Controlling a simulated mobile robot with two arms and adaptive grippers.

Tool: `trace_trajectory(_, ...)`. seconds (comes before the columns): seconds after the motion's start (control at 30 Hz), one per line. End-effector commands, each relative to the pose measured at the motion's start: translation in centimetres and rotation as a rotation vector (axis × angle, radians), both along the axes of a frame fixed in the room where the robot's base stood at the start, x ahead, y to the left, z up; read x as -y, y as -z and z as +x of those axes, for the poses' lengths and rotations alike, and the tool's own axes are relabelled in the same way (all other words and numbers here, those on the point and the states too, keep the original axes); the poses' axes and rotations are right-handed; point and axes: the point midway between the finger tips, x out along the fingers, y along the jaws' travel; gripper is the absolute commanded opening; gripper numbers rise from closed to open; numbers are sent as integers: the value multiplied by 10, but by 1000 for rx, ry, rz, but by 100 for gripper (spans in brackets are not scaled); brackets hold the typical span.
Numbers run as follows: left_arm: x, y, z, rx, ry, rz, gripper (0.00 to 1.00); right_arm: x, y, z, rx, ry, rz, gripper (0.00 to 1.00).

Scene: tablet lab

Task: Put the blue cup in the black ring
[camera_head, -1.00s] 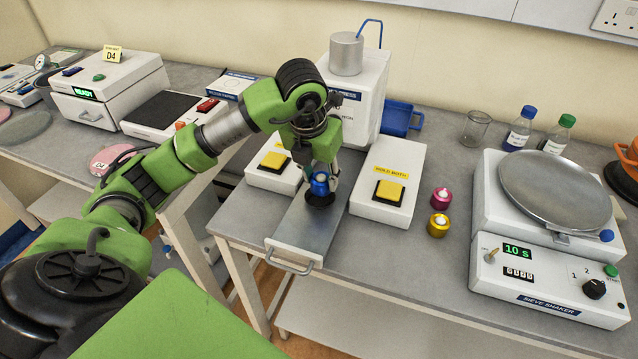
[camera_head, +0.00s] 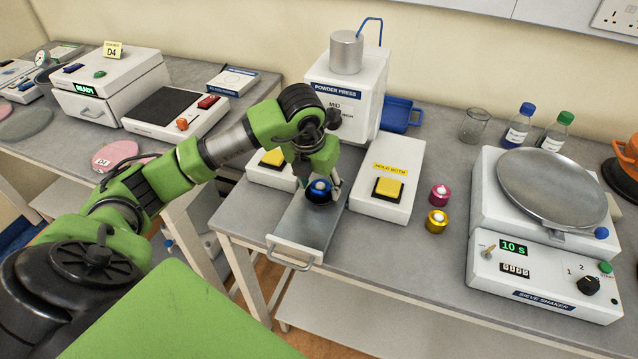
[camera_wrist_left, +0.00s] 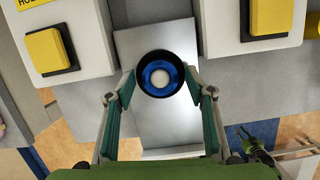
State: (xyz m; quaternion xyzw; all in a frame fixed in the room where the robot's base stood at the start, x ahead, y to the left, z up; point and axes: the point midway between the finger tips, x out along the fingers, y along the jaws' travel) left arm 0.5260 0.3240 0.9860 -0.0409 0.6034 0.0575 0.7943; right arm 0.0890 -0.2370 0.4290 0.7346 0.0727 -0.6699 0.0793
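The blue cup (camera_head: 319,186) has a pale round top and sits upright inside the black ring (camera_head: 317,199) on the metal drawer plate (camera_head: 303,231) of the powder press. In the left wrist view the black ring (camera_wrist_left: 144,90) surrounds the blue cup (camera_wrist_left: 161,67) on all sides. My left gripper (camera_head: 319,184) points down over it. In the left wrist view the fingers of my left gripper (camera_wrist_left: 160,86) are spread, one on each side of the ring, with small gaps showing.
The powder press (camera_head: 345,95) stands behind the plate. White boxes with yellow buttons flank it, the right one (camera_head: 387,180) close to my gripper. A pink cup (camera_head: 439,195) and a yellow cup (camera_head: 437,221) stand to the right, before the sieve shaker (camera_head: 545,240).

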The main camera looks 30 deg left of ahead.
Motion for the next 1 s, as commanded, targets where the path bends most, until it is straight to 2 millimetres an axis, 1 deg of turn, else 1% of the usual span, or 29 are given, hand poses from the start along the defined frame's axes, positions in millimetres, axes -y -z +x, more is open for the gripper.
trace_trajectory(0.17, 0, 0, 0, 0, 0, 0, 49, 0, 0, 0, 0, 0, 0, 23)
trace_trajectory(0.3, 0, -6, 0, 1, 0, 0, 49, 0, -6, 0, 0, 1, 0, 23)
trace_trajectory(0.33, 0, -8, 0, 4, 0, 0, 49, 0, -2, 0, 0, 1, 0, 23)
trace_trajectory(0.47, 1, -31, -6, 8, 0, 0, 49, 0, 5, 0, 0, 0, 0, 23)
trace_trajectory(0.6, 2, -62, -14, 9, 0, 1, 49, -1, 11, 0, 0, 1, 1, 23)
trace_trajectory(0.73, 4, -88, -22, 8, -1, 1, 49, -2, 14, 0, 0, 1, 2, 23)
trace_trajectory(0.8, 4, -99, -25, 5, -1, -1, 49, -2, 15, 0, -1, 1, 3, 23)
trace_trajectory(0.9, 5, -110, -28, 3, 0, -1, 49, -4, 16, 0, 0, 1, 4, 23)
trace_trajectory(1.0, 5, -117, -31, 2, -1, 0, 49, -4, 17, 0, 0, 1, 5, 23)
